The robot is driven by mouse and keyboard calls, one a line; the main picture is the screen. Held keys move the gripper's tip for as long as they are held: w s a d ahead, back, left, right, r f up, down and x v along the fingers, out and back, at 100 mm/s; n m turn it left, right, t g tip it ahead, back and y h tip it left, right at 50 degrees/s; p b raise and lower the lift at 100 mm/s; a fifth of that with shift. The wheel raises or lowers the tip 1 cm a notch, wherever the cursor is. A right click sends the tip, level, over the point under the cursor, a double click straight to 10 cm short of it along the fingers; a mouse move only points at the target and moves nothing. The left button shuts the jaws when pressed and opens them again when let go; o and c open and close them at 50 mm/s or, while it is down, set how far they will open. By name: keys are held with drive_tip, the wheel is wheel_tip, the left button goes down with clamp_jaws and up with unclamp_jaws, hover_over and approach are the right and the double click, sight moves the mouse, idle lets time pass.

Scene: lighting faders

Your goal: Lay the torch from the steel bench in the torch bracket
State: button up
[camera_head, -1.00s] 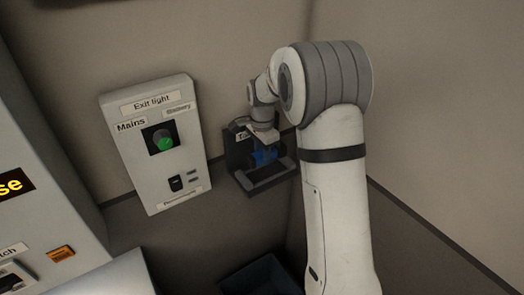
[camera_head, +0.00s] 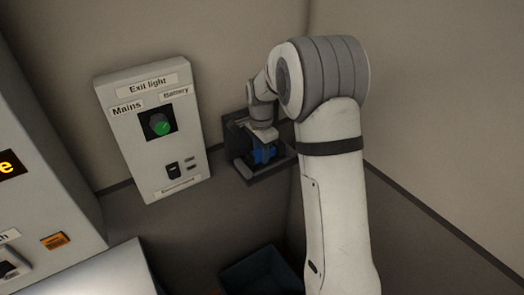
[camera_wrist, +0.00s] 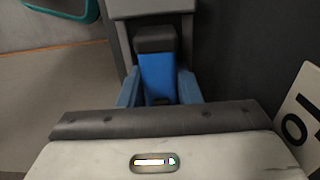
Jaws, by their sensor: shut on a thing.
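The torch (camera_head: 265,154) is blue with a dark end. My gripper (camera_head: 263,146) is shut on it, and in the wrist view the light blue fingers (camera_wrist: 158,92) press on both sides of the torch (camera_wrist: 158,77). The torch bracket (camera_head: 235,133) is a dark holder with a back plate and a front lip, right of the exit light panel. The torch is at the bracket, just behind and above its front lip in the head view. My wrist hides part of the bracket, and I cannot tell whether the torch rests on it.
The exit light panel (camera_head: 133,111) stands close left of the bracket. A dark blue bin (camera_head: 245,278) is below. The bright steel bench (camera_head: 105,279) is at the lower left. A grey cabinet (camera_head: 40,150) fills the left edge. In the wrist view a white label (camera_wrist: 298,112) is at right.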

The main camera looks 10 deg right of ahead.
drive_tip(key=shift+s+a+f, duration=0.1)
drive_tip(key=shift+s, duration=0.05)
drive_tip(key=shift+f+b, duration=0.5)
idle(0.8)
